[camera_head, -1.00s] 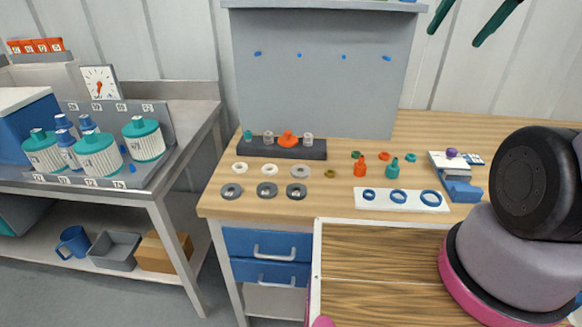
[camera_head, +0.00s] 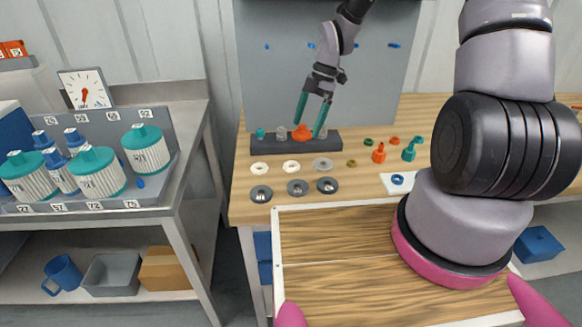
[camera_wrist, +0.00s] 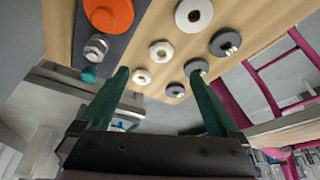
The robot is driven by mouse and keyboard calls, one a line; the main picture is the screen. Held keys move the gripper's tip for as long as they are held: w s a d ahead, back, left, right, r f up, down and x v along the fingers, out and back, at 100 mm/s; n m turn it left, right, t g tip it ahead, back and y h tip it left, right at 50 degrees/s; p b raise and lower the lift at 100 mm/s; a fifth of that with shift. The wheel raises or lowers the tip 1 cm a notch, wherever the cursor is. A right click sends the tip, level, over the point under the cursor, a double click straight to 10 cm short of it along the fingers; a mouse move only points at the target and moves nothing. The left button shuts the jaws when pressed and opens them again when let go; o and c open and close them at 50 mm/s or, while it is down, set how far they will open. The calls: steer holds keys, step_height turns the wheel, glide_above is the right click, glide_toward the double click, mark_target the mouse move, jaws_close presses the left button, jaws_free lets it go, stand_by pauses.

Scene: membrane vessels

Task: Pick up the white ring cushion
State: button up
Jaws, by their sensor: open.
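Two white rings lie flat on the wooden bench: a left one (camera_head: 259,168) and a right one (camera_head: 291,167). I cannot tell which is the cushion meant. They also show in the wrist view, a nearer one (camera_wrist: 161,51) and a farther one (camera_wrist: 142,76). A greyish ring (camera_head: 323,164) lies to their right. My gripper (camera_head: 311,115) has green fingers pointing down. It is open and empty, above the bench near the dark rack, behind the rings. In the wrist view the gap between my fingertips (camera_wrist: 159,78) frames the farther white ring, without touching it.
A dark rack (camera_head: 260,146) holding an orange knob (camera_head: 302,132) and small fittings stands behind the rings. Several dark rings (camera_head: 298,187) lie in front. Orange (camera_head: 379,153) and teal (camera_head: 409,151) fittings stand to the right. A grey panel (camera_head: 380,75) rises behind.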

glide_above(295, 163)
steer(key=w+d, duration=0.1)
steer(key=d, duration=0.1)
steer(key=shift+n, duration=0.4)
steer(key=f, duration=0.6)
steer(key=shift+w+a, duration=0.15)
steer(key=shift+a, duration=0.1)
steer(key=x, duration=0.4)
steer(key=shift+s+a, duration=0.2)
steer(key=shift+s, duration=0.15)
steer(key=shift+a+f, duration=0.15)
steer(key=shift+f, duration=0.35)
steer(key=c, duration=1.4)
step_height(295, 163, up, 14)
